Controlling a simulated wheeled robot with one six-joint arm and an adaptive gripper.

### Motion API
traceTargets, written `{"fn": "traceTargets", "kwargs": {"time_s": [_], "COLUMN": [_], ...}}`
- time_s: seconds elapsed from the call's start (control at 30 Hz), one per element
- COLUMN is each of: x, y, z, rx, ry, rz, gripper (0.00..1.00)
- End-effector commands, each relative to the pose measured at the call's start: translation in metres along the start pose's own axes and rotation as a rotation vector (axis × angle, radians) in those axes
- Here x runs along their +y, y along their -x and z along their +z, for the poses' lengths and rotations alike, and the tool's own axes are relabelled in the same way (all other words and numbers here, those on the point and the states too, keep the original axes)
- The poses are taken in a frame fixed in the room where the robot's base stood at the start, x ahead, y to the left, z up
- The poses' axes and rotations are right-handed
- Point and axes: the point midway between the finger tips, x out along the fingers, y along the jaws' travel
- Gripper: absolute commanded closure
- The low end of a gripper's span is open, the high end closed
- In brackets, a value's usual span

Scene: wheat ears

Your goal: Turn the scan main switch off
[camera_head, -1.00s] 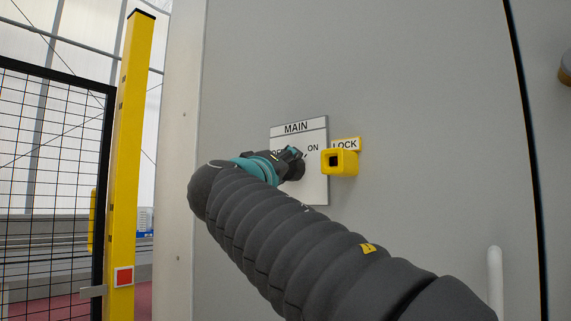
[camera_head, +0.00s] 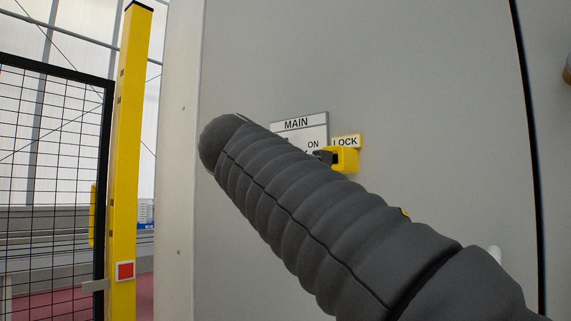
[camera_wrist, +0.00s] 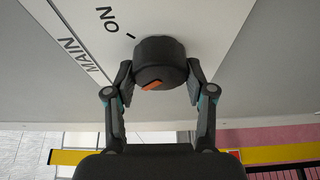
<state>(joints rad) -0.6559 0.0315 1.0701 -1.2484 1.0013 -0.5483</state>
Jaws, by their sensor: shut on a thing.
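The main switch is a dark round knob (camera_wrist: 158,62) with an orange mark on its front face, standing out from a white plate (camera_wrist: 62,22) marked MAIN and ON. My gripper (camera_wrist: 160,75) is shut on the knob, one finger on each side, in the wrist view. In the head view the white plate (camera_head: 300,135) shows only its upper part with MAIN and ON. My arm covers the knob and most of the gripper there. The orange mark is tilted in the wrist view; I cannot tell which label the knob points to.
A yellow lock block (camera_head: 346,158) with a LOCK label sits on the grey cabinet (camera_head: 420,120) just right of the plate, very close to a dark part beside my arm. A yellow post (camera_head: 128,170) and a black mesh fence (camera_head: 50,150) stand at the left.

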Motion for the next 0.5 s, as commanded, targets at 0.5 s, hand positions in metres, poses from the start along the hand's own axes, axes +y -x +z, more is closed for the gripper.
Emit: {"fn": "traceTargets", "kwargs": {"time_s": [0.5], "x": [-0.0007], "y": [-0.0003], "z": [0.0003], "rx": [-0.002], "ry": [0.030], "rz": [-0.013], "gripper": [0.81]}}
